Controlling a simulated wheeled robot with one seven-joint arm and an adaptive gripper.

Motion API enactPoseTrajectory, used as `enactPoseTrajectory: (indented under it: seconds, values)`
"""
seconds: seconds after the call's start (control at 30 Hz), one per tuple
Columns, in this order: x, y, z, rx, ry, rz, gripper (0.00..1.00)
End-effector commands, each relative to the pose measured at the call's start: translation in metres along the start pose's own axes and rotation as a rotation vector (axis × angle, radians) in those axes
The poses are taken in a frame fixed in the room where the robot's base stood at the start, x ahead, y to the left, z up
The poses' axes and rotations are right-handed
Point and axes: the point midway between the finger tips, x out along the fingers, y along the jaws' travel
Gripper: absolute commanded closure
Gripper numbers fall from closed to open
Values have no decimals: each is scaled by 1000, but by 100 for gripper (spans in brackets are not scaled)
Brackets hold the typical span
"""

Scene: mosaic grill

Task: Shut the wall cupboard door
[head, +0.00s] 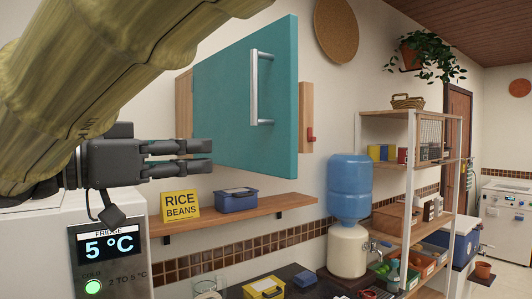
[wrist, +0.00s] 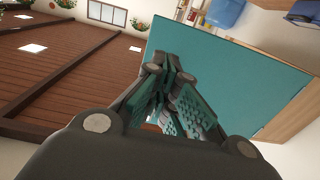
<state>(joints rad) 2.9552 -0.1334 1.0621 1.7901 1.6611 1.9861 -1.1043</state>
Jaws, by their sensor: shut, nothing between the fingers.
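The wall cupboard's teal door (head: 232,105) stands ajar. Its far edge is at the left, and its edge with the upright metal handle (head: 254,88) stands out toward me. Wooden parts of the cupboard (head: 306,118) show past both sides of the door; the inside is hidden. My gripper (head: 211,155) is shut and empty, near the door's lower left in the head view; I cannot tell whether it touches. In the wrist view, my gripper's fingers (wrist: 165,70) overlap the teal door panel (wrist: 230,70).
Below the cupboard is a wooden shelf (head: 281,203) with a yellow rice and beans sign (head: 180,206) and a blue box (head: 236,201). A water dispenser (head: 349,190) and a shelving rack (head: 409,170) stand to the right. The fridge (head: 110,255) is at lower left.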

Motion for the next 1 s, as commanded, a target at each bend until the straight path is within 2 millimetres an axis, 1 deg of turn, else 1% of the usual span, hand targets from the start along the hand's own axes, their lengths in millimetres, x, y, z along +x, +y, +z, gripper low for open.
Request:
enactPoseTrajectory:
  seconds: [0.07, 0.17, 0.27, 0.8, 1.0]
  values:
    - [0, 2, -3, -2, -1, 4, 100]
    - [8, 3, -4, -2, -2, 5, 100]
    - [22, 3, -5, -2, -2, 5, 100]
    - [110, 3, -5, -2, -1, 4, 100]
    - [130, 2, -4, -2, -1, 4, 100]
